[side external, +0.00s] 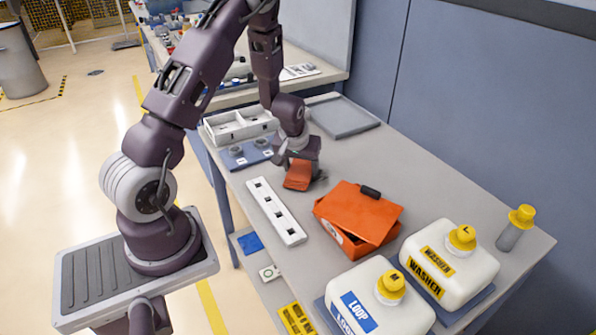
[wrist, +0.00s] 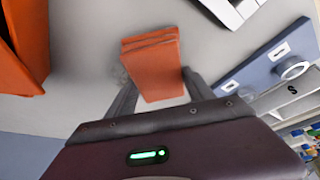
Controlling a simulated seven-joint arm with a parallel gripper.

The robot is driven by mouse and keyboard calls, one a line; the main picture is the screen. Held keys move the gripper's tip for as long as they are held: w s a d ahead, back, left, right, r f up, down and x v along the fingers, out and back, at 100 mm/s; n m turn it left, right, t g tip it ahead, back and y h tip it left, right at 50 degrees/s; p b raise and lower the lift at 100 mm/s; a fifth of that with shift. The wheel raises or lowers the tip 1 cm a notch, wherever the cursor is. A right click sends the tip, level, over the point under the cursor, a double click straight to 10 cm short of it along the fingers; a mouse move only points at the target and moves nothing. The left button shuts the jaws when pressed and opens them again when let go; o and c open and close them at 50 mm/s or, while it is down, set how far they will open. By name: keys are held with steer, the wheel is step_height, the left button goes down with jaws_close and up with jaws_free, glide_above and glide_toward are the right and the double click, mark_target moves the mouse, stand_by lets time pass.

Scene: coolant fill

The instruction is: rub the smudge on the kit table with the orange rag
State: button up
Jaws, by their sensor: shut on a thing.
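The orange rag (wrist: 152,62) is a folded, layered pad held between the two fingers of my gripper (wrist: 158,82). In the side view the rag (side external: 298,176) hangs below my gripper (side external: 299,160), at or just above the kit table (side external: 347,160); I cannot tell if it touches. A faint grey smudge (wrist: 118,76) shows on the table beside the rag, to its left in the wrist view. In the side view a darker patch (side external: 320,180) lies just right of the rag. Part of the smudge may be hidden by the rag and finger.
An orange box with a tilted lid (side external: 360,210) stands close by. A white slotted strip (side external: 275,211), a blue plate with round parts (side external: 245,154) and a white divided tray (side external: 240,124) lie nearby. Two white jugs (side external: 450,262) (side external: 375,302) stand at the near end. A grey tray (side external: 343,116) lies behind.

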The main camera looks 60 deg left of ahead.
mark_target(322, 167)
steer(key=shift+w+f, duration=0.2)
steer(key=shift+w, duration=1.05)
steer(key=shift+w+r, duration=0.1)
steer(key=shift+w, duration=1.75)
steer(key=shift+w+r, duration=0.1)
steer(key=shift+w, duration=1.85)
steer(key=shift+s+f, duration=0.25)
steer(key=shift+s, duration=0.25)
steer(key=shift+s+r, duration=0.15)
steer(key=shift+s, duration=5.3)
steer(key=shift+r, duration=3.9)
